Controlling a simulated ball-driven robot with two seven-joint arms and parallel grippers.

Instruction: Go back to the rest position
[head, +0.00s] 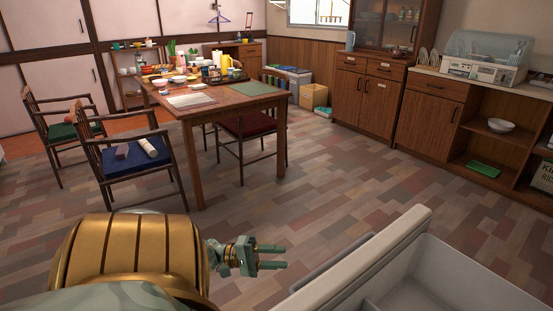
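My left gripper (273,257) is in the lower middle of the head view, at the end of my bronze and grey-green arm that comes in from the left. Its two grey-green fingers point right with a gap between them, and nothing shows in the gap. It is in front of the patterned floor, apart from the table and chairs. My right gripper is not in view. The dish dryer (485,60), with a clear curved cover, stands on the counter at the upper right, far from my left gripper.
A pale open box-like structure (432,213) fills the lower right, close to my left gripper. A wooden table (200,112) crowded with dishes stands ahead, with chairs around it. Wooden cabinets (360,100) line the back right. The floor (320,185) between is clear.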

